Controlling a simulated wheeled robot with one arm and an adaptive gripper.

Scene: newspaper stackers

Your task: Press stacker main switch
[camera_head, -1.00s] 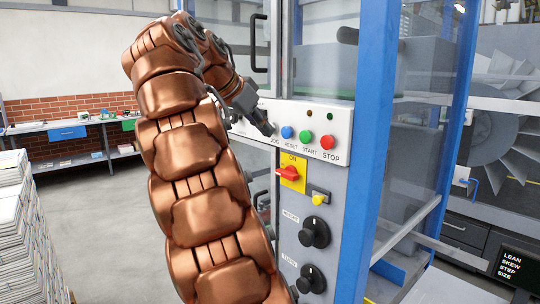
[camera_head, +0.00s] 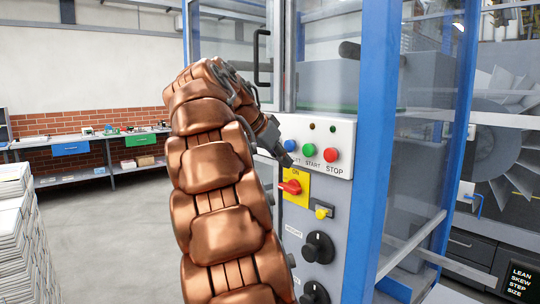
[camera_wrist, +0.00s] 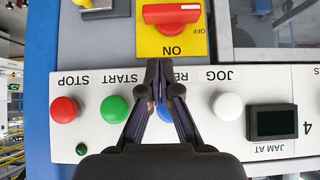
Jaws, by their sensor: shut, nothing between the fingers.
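The main switch is a red rotary handle (camera_head: 290,187) on a yellow plate (camera_head: 302,196) marked ON, below the button row. In the wrist view, which is upside down, the red handle (camera_wrist: 171,13) lies crosswise at the top, with OFF and ON lettering on the plate (camera_wrist: 168,42). My gripper (camera_head: 287,160) is shut and empty. In the wrist view its fingertips (camera_wrist: 160,63) show between the button row and the yellow plate, covering part of the blue RESET button (camera_wrist: 166,112). Whether they touch the panel cannot be told.
Green START (camera_head: 308,149) and red STOP (camera_head: 330,155) buttons sit right of my gripper; white JOG (camera_wrist: 228,106) shows in the wrist view. Black knobs (camera_head: 318,247) are below. A blue post (camera_head: 378,150) stands right of the panel. Paper stacks (camera_head: 18,230) stand at left.

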